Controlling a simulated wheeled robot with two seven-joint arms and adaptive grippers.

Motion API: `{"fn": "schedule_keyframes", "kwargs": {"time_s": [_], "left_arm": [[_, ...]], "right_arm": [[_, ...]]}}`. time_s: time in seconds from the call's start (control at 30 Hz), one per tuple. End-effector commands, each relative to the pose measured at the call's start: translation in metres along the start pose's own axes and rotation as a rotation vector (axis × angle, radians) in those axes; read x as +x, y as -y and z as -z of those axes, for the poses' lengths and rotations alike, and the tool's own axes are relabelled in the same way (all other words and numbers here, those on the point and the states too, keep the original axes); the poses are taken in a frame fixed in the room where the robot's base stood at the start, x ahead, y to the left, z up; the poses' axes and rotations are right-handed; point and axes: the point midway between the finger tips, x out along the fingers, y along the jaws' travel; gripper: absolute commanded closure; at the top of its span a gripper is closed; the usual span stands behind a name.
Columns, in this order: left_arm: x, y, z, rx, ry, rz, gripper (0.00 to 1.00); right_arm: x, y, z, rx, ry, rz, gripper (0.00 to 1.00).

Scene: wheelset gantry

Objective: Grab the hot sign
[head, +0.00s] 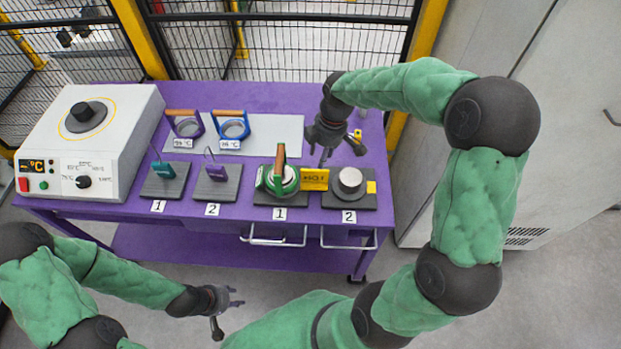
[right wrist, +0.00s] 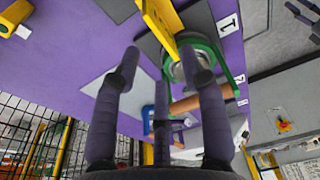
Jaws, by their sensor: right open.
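The hot sign is a small yellow plate with dark lettering (head: 315,180). It stands on the purple table between the green ring tool and the metal cylinder on the right pad. In the right wrist view a yellow bar, apparently the same sign (right wrist: 162,25), shows at the top beside the green ring. My right gripper (head: 331,150) is open and empty, above the table behind the sign, not touching it. Its spread fingers show in the right wrist view (right wrist: 160,68). My left gripper (head: 225,312) is open and empty, low in front of the table.
A green ring tool with a wooden handle (head: 280,178) is left of the sign; a metal cylinder (head: 350,181) is right. A small yellow object (head: 358,135) lies near the right gripper. A white heater box (head: 90,135) stands at left. Two more ring tools stand behind.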

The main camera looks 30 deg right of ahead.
Motion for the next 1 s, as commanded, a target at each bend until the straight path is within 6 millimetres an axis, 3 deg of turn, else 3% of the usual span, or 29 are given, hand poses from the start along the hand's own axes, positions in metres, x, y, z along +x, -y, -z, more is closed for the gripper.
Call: {"fn": "schedule_keyframes", "kwargs": {"time_s": [0.17,0.43,0.67,1.0], "left_arm": [[0.006,0.002,0.000,0.000,0.000,0.000,0.60],[0.017,0.006,0.000,0.000,0.000,0.000,0.60],[0.021,0.007,0.001,0.000,0.000,0.000,0.60],[0.039,0.014,0.001,0.000,0.000,0.000,0.60]], "right_arm": [[0.012,0.000,-0.001,0.000,0.000,0.000,0.57],[0.051,0.000,0.000,-0.001,0.001,0.001,0.57],[0.065,-0.001,0.001,0.000,0.000,-0.001,0.57],[0.108,-0.001,0.005,0.000,0.001,0.001,0.57]]}}
